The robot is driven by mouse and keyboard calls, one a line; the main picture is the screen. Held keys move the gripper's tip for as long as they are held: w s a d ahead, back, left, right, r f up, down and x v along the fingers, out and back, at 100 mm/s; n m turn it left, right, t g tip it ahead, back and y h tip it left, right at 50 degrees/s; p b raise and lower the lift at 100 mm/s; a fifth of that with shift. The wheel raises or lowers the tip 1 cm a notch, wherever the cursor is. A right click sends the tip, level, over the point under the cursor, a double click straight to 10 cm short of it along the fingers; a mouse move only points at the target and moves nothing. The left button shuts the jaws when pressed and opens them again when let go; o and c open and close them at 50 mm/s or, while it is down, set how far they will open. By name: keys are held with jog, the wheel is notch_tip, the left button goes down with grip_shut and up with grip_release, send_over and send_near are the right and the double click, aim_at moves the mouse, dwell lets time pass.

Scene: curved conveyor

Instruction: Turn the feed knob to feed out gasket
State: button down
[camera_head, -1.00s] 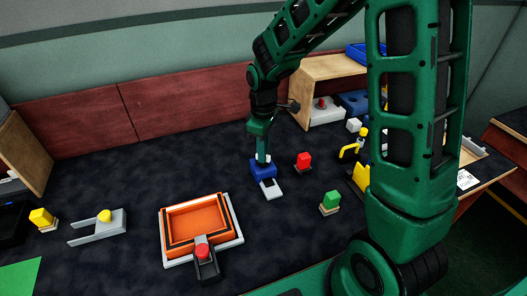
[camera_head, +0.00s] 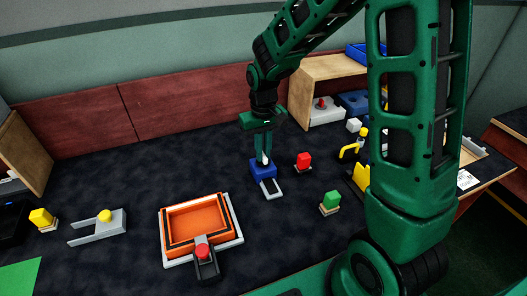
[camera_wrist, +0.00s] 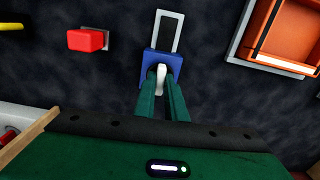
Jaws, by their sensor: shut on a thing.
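A blue feeder block (camera_head: 263,174) sits on the dark table near the middle of the head view, and it also shows in the wrist view (camera_wrist: 177,60). A white knob (camera_wrist: 161,82) stands on top of the block. My gripper (camera_head: 263,158) points down over the block, with one green finger on each side of the knob, shut on it. A pale rectangular frame, seemingly the gasket (camera_head: 279,193), sticks out of the block's front side and lies flat. It shows at the top of the wrist view (camera_wrist: 181,32).
A red block (camera_head: 304,160) and a green block (camera_head: 331,200) stand to the right. An orange tray (camera_head: 195,218) with a red-knobbed clamp is at front left. A grey fork-shaped piece (camera_head: 112,224) with a yellow knob lies further left. A wooden shelf box (camera_head: 325,68) stands behind.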

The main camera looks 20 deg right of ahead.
jog(key=shift+w+r+m, duration=0.15)
jog(key=shift+w+m, duration=0.1)
jog(key=shift+m, duration=0.15)
jog(key=c, duration=1.8)
grip_release()
jog(key=shift+s, duration=0.1)
notch_tip(320, 180, up, 10)
jog(key=shift+r, duration=0.25)
